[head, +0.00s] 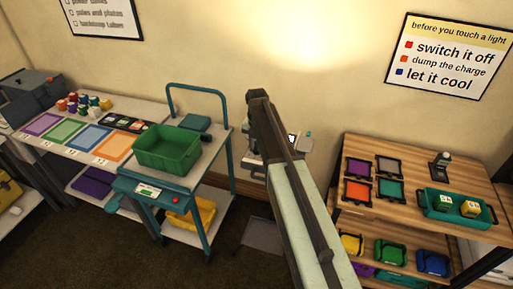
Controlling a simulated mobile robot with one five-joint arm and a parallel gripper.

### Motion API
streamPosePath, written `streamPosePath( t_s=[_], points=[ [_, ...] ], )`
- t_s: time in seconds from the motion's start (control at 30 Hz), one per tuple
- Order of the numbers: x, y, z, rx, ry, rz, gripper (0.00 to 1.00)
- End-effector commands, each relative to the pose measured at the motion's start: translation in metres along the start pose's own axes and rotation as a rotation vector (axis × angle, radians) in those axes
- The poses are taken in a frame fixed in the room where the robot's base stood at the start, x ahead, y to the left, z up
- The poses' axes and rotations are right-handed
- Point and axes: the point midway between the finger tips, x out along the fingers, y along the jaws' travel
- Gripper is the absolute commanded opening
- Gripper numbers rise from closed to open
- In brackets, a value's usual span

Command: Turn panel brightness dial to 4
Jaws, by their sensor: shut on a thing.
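My arm rises through the middle of the head view, and its dark upper end stands in front of a small light-grey unit (305,146) near the back wall. Only the edges of this unit show on either side of my arm, with a small white patch and a small teal spot on its right part. I cannot tell whether it is the light panel. The brightness dial and any number marks cannot be made out. My gripper is hidden behind my arm, so its hold and its contact with the dial do not show.
A trolley with a green bin (168,150) stands left of my arm, beside a table with coloured mats (88,137). A wooden shelf (424,171) with small panels and a teal tray (435,207) stands right. A grey plate (262,235) lies on the floor between.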

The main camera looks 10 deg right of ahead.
Motion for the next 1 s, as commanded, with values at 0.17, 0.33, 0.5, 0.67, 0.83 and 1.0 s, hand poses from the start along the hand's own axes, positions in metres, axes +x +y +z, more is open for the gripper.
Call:
streamPosePath(
  t_s=[0.17, 0.33, 0.5, 0.67, 0.83, 1.0],
  points=[
    [0.0, 0.0, -0.001, -0.008, 0.001, 0.001, 0.0],
    [0.0, 0.0, 0.0, -0.007, 0.001, 0.0, 0.0],
    [0.0, 0.0, 0.0, -0.006, 0.001, 0.0, 0.47],
    [0.0, 0.0, 0.0, -0.006, 0.0, 0.0, 0.47],
    [-0.002, 0.0, 0.0, -0.006, 0.0, 0.0, 0.47],
    [-0.018, 0.0, 0.0, -0.006, 0.0, 0.0, 0.47]
  ],
)
